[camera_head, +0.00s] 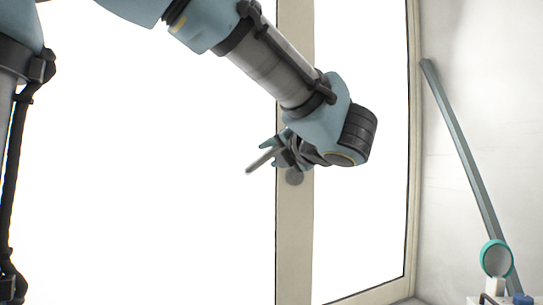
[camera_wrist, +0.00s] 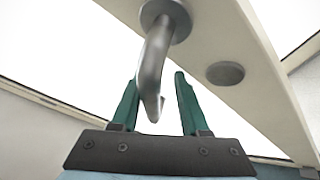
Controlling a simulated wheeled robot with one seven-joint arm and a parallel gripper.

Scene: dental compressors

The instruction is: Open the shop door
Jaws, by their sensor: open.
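The shop door has a beige upright frame (camera_head: 294,245) and bright white glass panes on either side. A grey metal lever handle (camera_head: 261,161) sticks out to the left from the frame. A round grey lock disc (camera_head: 295,177) sits just below it. My gripper (camera_head: 276,147) is at the handle and hides part of its base. In the wrist view the green fingers of my gripper (camera_wrist: 157,79) are open. The curved handle (camera_wrist: 152,65) reaches down between them, nearer the left finger, with no clear grip on it. The lock disc (camera_wrist: 225,73) is to the right.
A grey-blue slanted bar (camera_head: 465,155) leans along the white wall at right. A device with a teal-rimmed round part (camera_head: 496,258) stands at the bottom right corner. Bright glass fills the left side.

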